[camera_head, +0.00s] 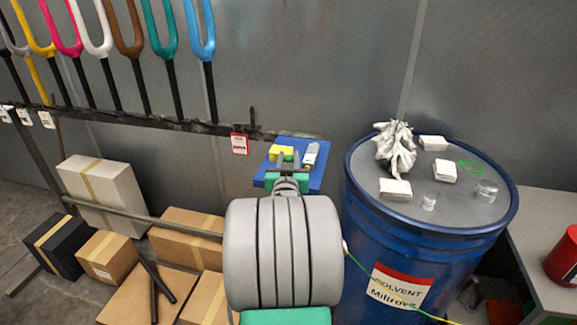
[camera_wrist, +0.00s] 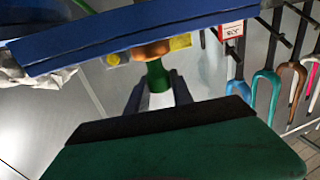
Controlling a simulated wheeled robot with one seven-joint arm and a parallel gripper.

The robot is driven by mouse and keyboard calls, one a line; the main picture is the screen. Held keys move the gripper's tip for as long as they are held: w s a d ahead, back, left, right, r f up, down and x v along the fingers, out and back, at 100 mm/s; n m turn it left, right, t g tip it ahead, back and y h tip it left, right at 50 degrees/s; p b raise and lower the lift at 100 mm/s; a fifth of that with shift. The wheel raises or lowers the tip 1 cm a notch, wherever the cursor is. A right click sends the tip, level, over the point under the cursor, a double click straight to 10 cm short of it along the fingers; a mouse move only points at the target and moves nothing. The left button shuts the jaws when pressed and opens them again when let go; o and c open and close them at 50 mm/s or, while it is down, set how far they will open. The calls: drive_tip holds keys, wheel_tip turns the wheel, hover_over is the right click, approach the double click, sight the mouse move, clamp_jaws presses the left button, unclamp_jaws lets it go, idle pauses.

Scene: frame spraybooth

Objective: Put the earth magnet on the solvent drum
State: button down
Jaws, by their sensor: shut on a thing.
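In the head view my gripper (camera_head: 289,160) reaches to a small blue shelf (camera_head: 318,178) by the wall. In the wrist view my gripper (camera_wrist: 159,90) is shut on a green piece with a copper-coloured end, which I take to be the earth magnet (camera_wrist: 155,75). The copper end is close to the edge of the blue shelf (camera_wrist: 200,30); I cannot tell whether they touch. In the head view my own wrist hides most of the held piece. The blue solvent drum (camera_head: 372,235) stands to the right of my gripper, with a grey top.
A yellow item (camera_head: 281,153) and a small bottle (camera_head: 310,155) sit on the shelf. Cartons (camera_head: 186,240) stand at left.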

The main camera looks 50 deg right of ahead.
drive_tip(key=shift+r, duration=0.15)
drive_tip(key=shift+f, duration=0.25)
drive_tip(key=c, duration=1.1)
unclamp_jaws()
